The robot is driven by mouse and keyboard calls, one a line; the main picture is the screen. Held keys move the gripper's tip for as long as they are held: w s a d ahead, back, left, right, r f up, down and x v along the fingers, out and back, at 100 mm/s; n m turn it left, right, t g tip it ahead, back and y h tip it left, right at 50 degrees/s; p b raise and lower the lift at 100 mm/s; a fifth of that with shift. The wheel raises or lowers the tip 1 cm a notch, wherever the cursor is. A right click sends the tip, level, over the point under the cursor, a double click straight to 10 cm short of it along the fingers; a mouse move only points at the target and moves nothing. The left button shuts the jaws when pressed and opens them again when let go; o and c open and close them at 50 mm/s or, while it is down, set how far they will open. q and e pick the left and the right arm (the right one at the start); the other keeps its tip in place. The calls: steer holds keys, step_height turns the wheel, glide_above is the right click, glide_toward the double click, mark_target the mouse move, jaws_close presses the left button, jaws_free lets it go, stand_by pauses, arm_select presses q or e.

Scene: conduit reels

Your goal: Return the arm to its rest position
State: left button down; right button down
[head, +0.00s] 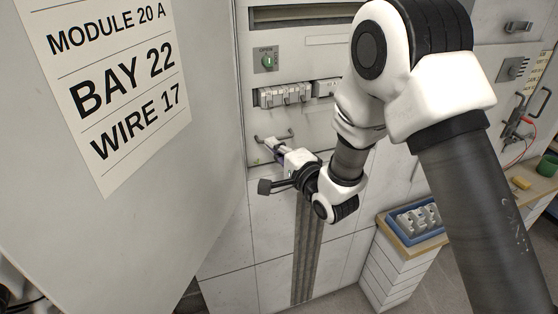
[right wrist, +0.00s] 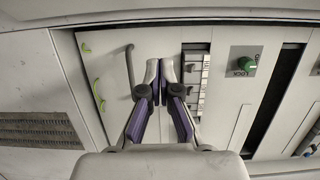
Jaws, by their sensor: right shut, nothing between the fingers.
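My right arm comes in from the right of the head view, with a white and black elbow and a dark forearm tube. My right gripper (head: 270,147) is shut and empty in front of the pale wall cabinet (head: 290,110). In the right wrist view, its fingertips (right wrist: 160,72) with purple inner parts are together between a bar handle (right wrist: 130,72) and a row of white switches (right wrist: 195,82). Whether the tips touch the panel is unclear. My left gripper is not in view.
A large pale panel with a sign (head: 118,88) fills the left. A green knob (head: 267,62) sits above the switch row (head: 285,94). A blue tray (head: 418,221) stands on a ledge at the lower right.

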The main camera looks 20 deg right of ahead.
steer(key=s+d+f+g+h, duration=0.1)
steer(key=s+f+g, duration=0.1)
steer(key=s+f, duration=0.5)
steer(key=s+d+f+g+h, duration=0.1)
steer(key=s+f+g, duration=0.2)
steer(key=f, duration=0.8)
steer(key=s+d+f+g+h, duration=0.1)
steer(key=s+f+g, duration=0.1)
steer(key=s+f, duration=0.5)
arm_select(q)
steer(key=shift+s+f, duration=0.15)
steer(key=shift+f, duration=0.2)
arm_select(e)
steer(key=s+d+f+n+g, duration=0.1)
steer(key=s+f+n+g, duration=0.4)
steer(key=s, duration=0.5)
steer(key=s+d+f+n+g+h, duration=0.1)
steer(key=s+d+f+n+g, duration=0.1)
steer(key=s+f+n+g, duration=0.3)
steer(key=s+f+n, duration=0.2)
steer(key=s+n, duration=0.2)
steer(key=s, duration=0.2)
steer(key=shift+s+d+f+n+h, duration=0.2)
steer(key=shift+f+n+h, duration=0.1)
